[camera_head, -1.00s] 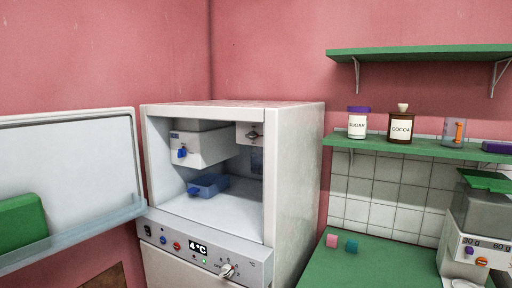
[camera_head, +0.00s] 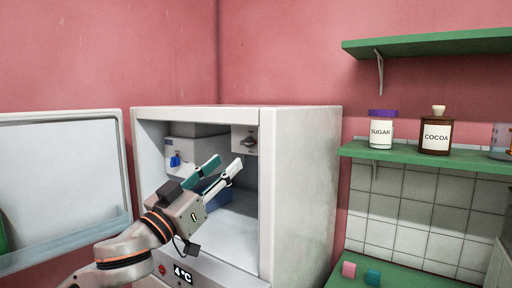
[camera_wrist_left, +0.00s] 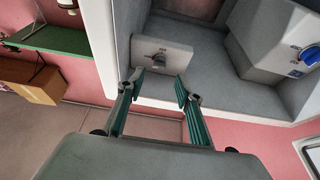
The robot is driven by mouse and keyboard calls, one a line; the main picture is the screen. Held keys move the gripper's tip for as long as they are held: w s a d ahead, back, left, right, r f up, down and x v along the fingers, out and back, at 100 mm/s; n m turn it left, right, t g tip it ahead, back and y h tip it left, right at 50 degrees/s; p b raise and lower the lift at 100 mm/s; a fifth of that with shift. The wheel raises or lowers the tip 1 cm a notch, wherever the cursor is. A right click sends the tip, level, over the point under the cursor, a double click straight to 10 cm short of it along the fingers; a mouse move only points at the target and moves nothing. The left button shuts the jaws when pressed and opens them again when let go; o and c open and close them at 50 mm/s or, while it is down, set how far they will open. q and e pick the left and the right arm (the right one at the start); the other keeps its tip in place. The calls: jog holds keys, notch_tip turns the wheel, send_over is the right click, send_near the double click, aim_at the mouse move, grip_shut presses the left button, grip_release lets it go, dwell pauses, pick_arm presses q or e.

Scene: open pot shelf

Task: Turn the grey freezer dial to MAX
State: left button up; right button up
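The grey dial (camera_head: 249,142) is on a small pale box at the upper right inside the open fridge (camera_head: 298,185). It also shows in the left wrist view (camera_wrist_left: 160,57), just beyond the fingertips. Its markings are too small to read. My left gripper (camera_head: 226,164) is open and empty in front of the fridge opening, below the dial in the head view. In the left wrist view its two fingers (camera_wrist_left: 160,82) stand apart, one each side of the dial, with no clear contact. My right gripper is out of view.
A compartment box with a blue knob (camera_head: 175,160) is left of the dial inside the fridge. The open fridge door (camera_head: 60,175) stands at the left. Shelves with a sugar jar (camera_head: 381,132) and a cocoa jar (camera_head: 435,133) are at the right, above a green counter.

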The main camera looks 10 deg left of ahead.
aim_at(248, 143)
pick_arm(q)
jog(key=p+x, duration=0.1)
jog(key=x, duration=0.7)
jog(key=shift+r, duration=0.15)
jog(key=c, duration=0.7)
grip_shut()
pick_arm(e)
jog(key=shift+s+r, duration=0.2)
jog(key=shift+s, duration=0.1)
